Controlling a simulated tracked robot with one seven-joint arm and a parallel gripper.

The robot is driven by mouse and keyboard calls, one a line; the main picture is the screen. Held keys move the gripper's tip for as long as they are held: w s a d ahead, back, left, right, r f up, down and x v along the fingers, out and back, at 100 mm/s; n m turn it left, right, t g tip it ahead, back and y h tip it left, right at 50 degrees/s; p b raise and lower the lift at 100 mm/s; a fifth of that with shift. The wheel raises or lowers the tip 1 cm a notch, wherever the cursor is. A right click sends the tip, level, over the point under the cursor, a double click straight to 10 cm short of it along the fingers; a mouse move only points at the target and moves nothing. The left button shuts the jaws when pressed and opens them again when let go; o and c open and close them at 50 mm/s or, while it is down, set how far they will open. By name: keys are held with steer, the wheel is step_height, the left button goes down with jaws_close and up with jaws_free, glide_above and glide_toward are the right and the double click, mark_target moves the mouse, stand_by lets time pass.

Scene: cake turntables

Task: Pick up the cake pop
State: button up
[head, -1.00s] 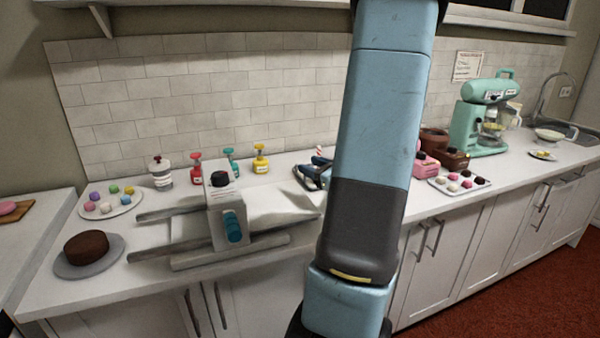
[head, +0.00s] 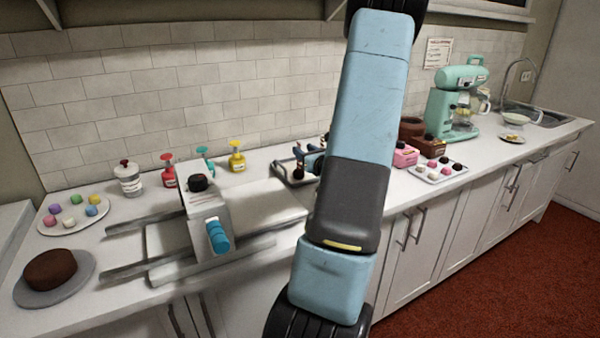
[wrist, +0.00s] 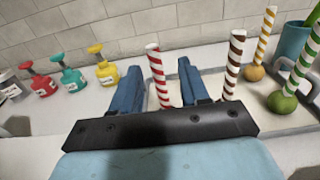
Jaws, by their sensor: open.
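Several cake pops with striped sticks stand in a pale tray (wrist: 262,118). A red-and-white stick (wrist: 157,75) rises between the two blue fingers of my gripper (wrist: 158,68) in the wrist view. The fingers are open, one on each side of it, with gaps. Its lower end is hidden behind my gripper. A brown-and-white stick (wrist: 233,62) stands just right of the right finger. An orange cake pop (wrist: 254,73) and a green one (wrist: 282,103) stand farther right. In the head view, my gripper (head: 309,158) is over the tray (head: 284,171), partly hidden by my arm.
Red (wrist: 39,81), teal (wrist: 67,74) and yellow (wrist: 104,70) pump bottles stand to the left. A grey-white machine (head: 205,225) is on the counter, with a chocolate cake (head: 50,269) at far left. A pink box (head: 405,156) and mint mixer (head: 455,105) stand right.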

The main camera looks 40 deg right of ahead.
steer(key=shift+a+x, duration=0.2)
steer(key=shift+x, duration=2.5)
steer(key=shift+c, duration=0.4)
jaws_close()
